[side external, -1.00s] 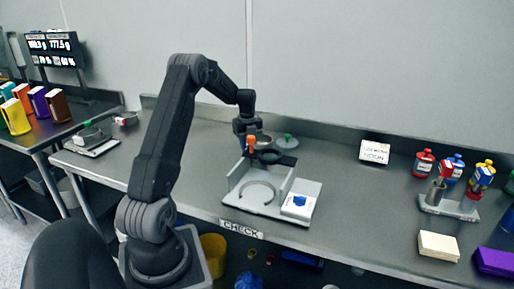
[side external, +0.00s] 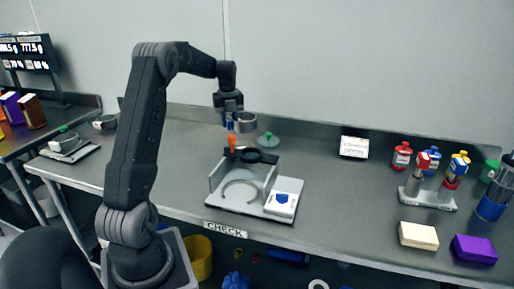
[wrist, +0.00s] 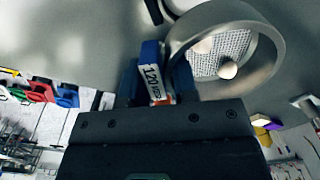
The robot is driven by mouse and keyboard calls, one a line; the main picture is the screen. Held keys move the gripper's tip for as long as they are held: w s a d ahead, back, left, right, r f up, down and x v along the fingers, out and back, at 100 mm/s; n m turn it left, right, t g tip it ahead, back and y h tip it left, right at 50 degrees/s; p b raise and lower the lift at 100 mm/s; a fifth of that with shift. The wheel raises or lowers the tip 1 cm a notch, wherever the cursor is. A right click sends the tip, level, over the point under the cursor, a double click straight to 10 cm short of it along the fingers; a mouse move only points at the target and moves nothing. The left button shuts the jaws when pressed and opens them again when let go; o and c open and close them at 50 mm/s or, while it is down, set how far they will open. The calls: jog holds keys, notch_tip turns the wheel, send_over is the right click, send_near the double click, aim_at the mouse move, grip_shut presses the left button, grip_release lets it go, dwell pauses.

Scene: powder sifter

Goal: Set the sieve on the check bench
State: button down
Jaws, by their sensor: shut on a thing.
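My gripper (side external: 230,112) is shut on the blue handle of the sieve (side external: 247,122), above the back of the sifter stand. The sieve is a grey metal ring, held clear of the stand's black ring holder (side external: 258,156). In the wrist view, the sieve (wrist: 277,50) shows a mesh with pale lumps on it. Its blue handle (wrist: 151,58) carries a label reading 120 and sits between my fingers. The check bench (side external: 330,215) is the long grey bench with a CHECK label (side external: 225,229) on its front edge.
Coloured bottles (side external: 402,156), a tool rack (side external: 428,199), a cream block (side external: 418,235) and a purple block (side external: 474,249) occupy the right. Bench left of the stand is mostly clear.

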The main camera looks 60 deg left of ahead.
jog(key=w+d+f+m, duration=0.1)
jog(key=w+d+f, duration=0.1)
jog(key=w, duration=0.1)
jog(key=w+d+f+m, duration=0.1)
jog(key=w+d+f, duration=0.1)
jog(key=w+f, duration=0.1)
jog(key=w+d+f, duration=0.2)
jog(key=w+d, duration=0.1)
jog(key=w, duration=0.1)
jog(key=shift+w+f+m, duration=0.25)
jog(key=shift+f+m, duration=0.1)
jog(key=shift+m, duration=0.05)
jog(key=shift+f, duration=2.05)
jog(key=shift+f, duration=0.15)
jog(key=c, duration=0.9)
grip_release()
